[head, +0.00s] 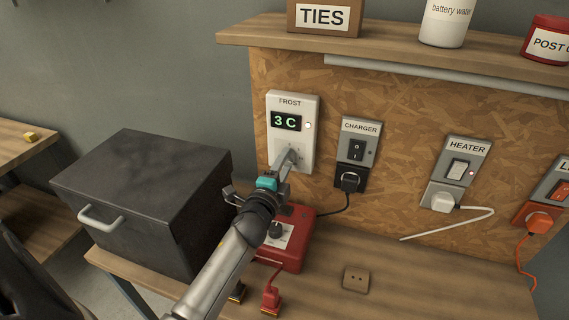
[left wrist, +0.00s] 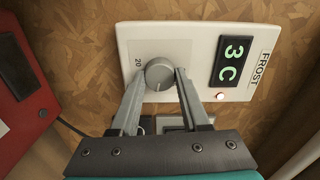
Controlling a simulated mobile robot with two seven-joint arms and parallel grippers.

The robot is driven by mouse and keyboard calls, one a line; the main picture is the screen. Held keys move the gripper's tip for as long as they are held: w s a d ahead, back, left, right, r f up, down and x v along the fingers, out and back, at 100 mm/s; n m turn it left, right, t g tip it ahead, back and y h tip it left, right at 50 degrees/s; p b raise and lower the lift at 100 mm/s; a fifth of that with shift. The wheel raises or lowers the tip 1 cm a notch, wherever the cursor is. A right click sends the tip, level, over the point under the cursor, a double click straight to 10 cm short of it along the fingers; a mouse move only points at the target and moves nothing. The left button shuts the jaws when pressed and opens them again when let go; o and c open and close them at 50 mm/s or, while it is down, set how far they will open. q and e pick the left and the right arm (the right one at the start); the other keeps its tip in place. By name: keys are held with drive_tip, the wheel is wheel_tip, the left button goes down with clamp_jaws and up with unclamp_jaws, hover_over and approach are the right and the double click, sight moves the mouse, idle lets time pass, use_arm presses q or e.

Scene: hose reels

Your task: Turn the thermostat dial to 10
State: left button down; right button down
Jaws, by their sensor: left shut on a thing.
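The white thermostat (head: 302,107), labelled FROST, is fixed to the chipboard panel, and its green display reads 3 C. It also shows in the left wrist view (left wrist: 195,85), turned sideways, with a grey round dial (left wrist: 159,74) and a "20" mark beside it. My left gripper (head: 290,157) reaches up to the dial from below. In the left wrist view its two fingers (left wrist: 156,82) stand on either side of the dial, shut on it. The fingers hide much of the dial in the head view. My right gripper is not in view.
A dark box (head: 145,195) with a handle stands left of my arm. A red unit (head: 290,240) sits below the thermostat. The CHARGER switch (head: 357,148) and HEATER switch (head: 460,170) are to the right, with plugs and cables. A shelf (head: 400,48) overhangs the panel.

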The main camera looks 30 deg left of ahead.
use_arm(q)
drive_tip(key=shift+c, duration=1.9)
unclamp_jaws()
drive_tip(key=b+v, duration=0.1)
drive_tip(key=v, duration=1.4)
drive_tip(key=shift+s+d, duration=0.1)
drive_tip(key=shift+d, duration=0.05)
